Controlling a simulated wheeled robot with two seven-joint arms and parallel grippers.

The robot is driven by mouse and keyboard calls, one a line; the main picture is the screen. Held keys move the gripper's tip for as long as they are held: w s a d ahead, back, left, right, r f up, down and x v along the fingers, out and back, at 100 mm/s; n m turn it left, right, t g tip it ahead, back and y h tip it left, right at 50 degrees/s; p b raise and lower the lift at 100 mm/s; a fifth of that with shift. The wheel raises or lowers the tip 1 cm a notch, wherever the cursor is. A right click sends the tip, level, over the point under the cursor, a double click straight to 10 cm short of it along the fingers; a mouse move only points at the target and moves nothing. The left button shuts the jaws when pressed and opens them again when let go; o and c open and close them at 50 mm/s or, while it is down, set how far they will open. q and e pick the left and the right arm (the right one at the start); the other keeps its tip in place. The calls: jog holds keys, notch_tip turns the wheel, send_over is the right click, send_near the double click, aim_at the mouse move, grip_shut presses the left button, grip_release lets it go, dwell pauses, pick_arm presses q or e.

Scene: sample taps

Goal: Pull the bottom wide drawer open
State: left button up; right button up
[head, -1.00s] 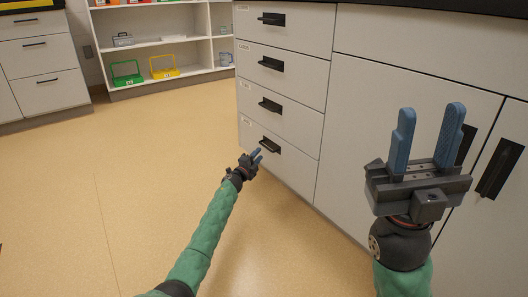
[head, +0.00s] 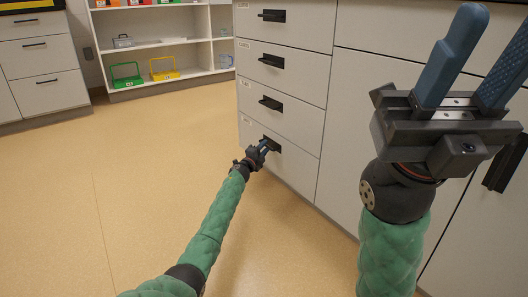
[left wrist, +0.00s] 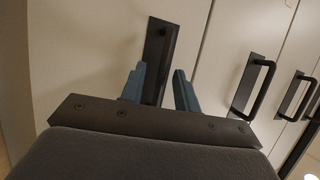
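The bottom drawer (head: 296,164) is the lowest of the stacked wide drawers in the white cabinet, and its front looks flush. Its black handle (head: 272,142) is partly hidden by my left gripper (head: 262,147). In the left wrist view, the blue fingers of my left gripper (left wrist: 160,88) stand apart, with the dark handle (left wrist: 157,45) between them. A gap shows beside the handle, and I cannot tell whether either finger touches it. My right gripper (head: 473,62) is open and empty, raised in front of the cabinet doors.
Drawers with black handles (head: 271,103) stack above. Cabinet doors (head: 375,130) stand to the right, partly behind my right arm. An open shelf (head: 155,44) with green and yellow baskets is at the back. The tan floor (head: 145,150) before the drawers is clear.

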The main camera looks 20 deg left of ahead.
pick_arm(q)
jog(key=shift+w, duration=0.15)
jog(key=shift+r, duration=0.1)
grip_shut()
jog(key=shift+a, duration=0.1)
